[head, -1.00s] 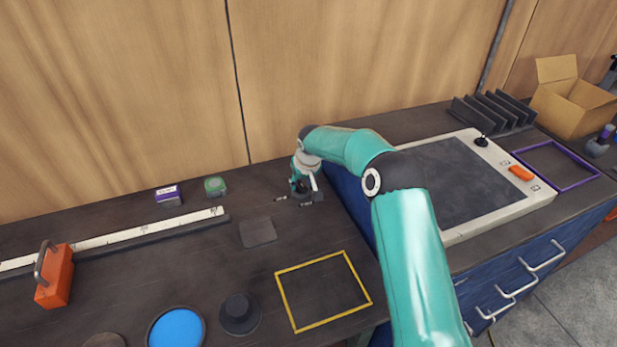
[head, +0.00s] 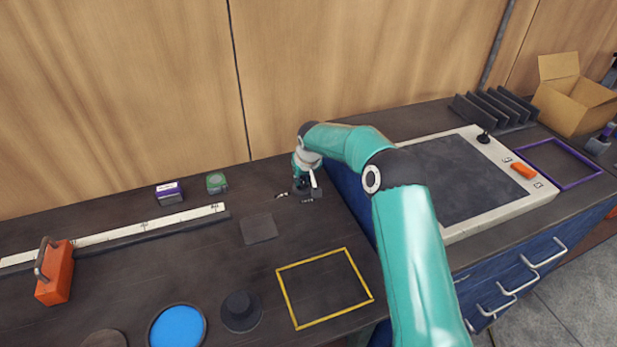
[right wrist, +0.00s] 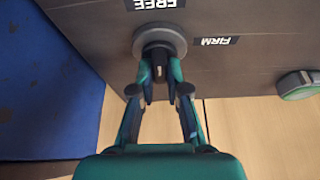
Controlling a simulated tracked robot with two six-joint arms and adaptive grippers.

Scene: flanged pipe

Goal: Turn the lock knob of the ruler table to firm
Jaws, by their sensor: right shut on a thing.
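The lock knob (right wrist: 160,40) is a round grey disc with a dark grip part, seen in the right wrist view. My right gripper (right wrist: 160,72) is shut on the knob's grip part, one finger on each side. In the head view my right gripper (head: 306,186) is low over the table top, and the knob is mostly hidden there. A FREE label (right wrist: 157,4) and a FIRM label (right wrist: 214,41) lie beside the disc. Which label the knob points at I cannot tell. My left gripper is not in view.
A long white ruler (head: 150,227) lies to the left, with an orange handled block (head: 55,275) at it. A green tape (head: 216,183) and a purple-white box (head: 169,193) stand behind. A blue cabinet side (right wrist: 50,80) rises close beside the knob. A yellow frame (head: 283,297) lies in front.

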